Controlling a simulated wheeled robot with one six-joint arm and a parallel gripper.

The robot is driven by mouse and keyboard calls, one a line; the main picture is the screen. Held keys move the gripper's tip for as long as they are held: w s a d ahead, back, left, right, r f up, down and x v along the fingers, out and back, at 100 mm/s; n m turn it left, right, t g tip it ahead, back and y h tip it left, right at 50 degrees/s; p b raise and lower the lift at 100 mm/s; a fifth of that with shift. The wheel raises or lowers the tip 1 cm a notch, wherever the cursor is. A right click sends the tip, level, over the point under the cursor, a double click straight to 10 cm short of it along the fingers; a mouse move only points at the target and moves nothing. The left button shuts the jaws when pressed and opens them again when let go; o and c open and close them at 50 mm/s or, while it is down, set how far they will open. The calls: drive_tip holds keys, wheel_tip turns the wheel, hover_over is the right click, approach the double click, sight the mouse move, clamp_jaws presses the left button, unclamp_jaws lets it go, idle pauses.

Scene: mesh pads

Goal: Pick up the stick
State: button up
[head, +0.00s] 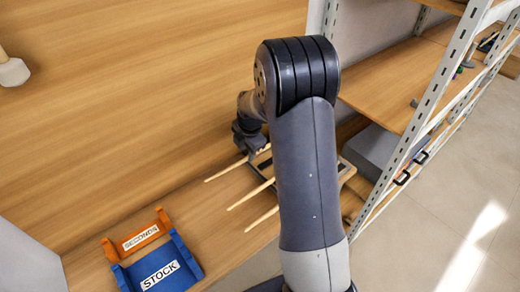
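Three pale wooden sticks lie roughly parallel on the wooden bench: a far stick (224,171), a middle stick (246,197) and a near stick (261,219). Their right ends run toward a dark frame (262,165), which is partly hidden by my arm. My gripper (251,155) points down at the right end of the far stick, close to it or touching it. The fingers are small and dark, so I cannot tell whether they are open or shut on the stick.
An orange holder labelled SECONDS (137,238) and a blue holder labelled STOCK (158,271) stand at the bench's front left. A metal-post shelf (432,95) and a grey box (384,152) are at right. The bench beyond the sticks is clear.

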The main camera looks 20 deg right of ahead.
sight(245, 159)
drive_tip(key=shift+w+a+f+p, duration=0.1)
drive_tip(key=shift+w+f+p, duration=0.15)
drive_tip(key=shift+f, duration=0.7)
drive_tip(key=shift+w+a+f+p, duration=0.1)
drive_tip(key=shift+w+f+p, duration=0.1)
drive_tip(key=shift+f, duration=0.75)
drive_tip(key=shift+c, duration=0.6)
clamp_jaws()
